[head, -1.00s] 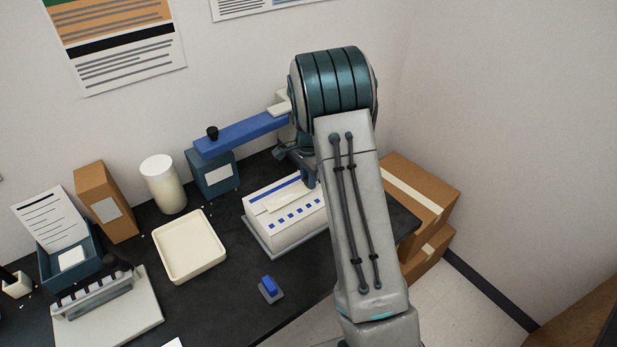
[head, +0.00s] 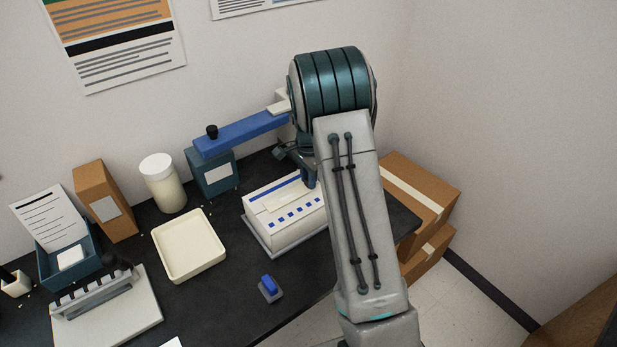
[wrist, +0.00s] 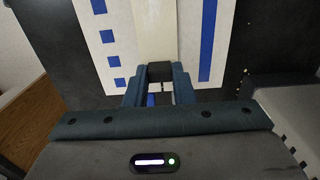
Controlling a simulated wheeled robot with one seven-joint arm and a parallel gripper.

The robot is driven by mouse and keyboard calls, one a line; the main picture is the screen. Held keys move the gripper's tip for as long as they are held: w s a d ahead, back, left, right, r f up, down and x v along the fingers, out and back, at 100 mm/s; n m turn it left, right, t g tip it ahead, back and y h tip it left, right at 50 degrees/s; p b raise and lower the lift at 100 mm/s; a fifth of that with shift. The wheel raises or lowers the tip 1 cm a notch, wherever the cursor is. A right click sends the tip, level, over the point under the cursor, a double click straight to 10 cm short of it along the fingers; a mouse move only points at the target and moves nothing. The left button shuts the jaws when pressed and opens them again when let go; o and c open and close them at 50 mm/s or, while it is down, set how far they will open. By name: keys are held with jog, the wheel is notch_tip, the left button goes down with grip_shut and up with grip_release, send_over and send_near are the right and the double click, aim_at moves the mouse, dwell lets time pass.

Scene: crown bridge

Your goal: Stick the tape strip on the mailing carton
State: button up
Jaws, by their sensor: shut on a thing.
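The mailing carton (head: 266,225) is a white box with a blue band and a row of blue squares on top, on the dark table. It also fills the upper wrist view (wrist: 118,75). The pale tape strip (wrist: 156,30) runs away from my gripper (wrist: 160,74) over the carton's top, between the squares and the band. In the head view the strip (head: 284,199) shows faintly against the top. My gripper is shut on the strip's near end, at the carton's right part. My arm hides the carton's right end. I cannot tell how much of the strip touches the top.
A blue arm with a black knob (head: 240,134) reaches above a teal box (head: 214,179) behind the carton. Brown boxes (head: 430,190) are stacked at the right.

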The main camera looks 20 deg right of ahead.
jog(key=shift+f, duration=0.2)
dwell(0.6)
jog(key=o, duration=0.9)
notch_tip(320, 180, up, 14)
jog(key=shift+f+b, duration=0.1)
jog(key=shift+b, duration=1)
jog(key=s+a+r+n+t, duration=0.1)
jog(key=s+n, duration=0.4)
jog(key=s, duration=0.5)
jog(key=s+a+r+n+t, duration=0.1)
jog(key=s+a+n, duration=0.2)
jog(key=s, duration=0.7)
jog(key=s+a+r+n+t, duration=0.1)
jog(key=s+a+n, duration=0.1)
jog(key=s+n, duration=0.4)
jog(key=shift+s+a+r+n, duration=0.1)
jog(key=shift+s+a+n, duration=0.05)
jog(key=shift+s, duration=0.95)
jog(key=shift+s+a+r+n, duration=0.1)
jog(key=shift+s+n, duration=0.05)
jog(key=shift+s, duration=0.9)
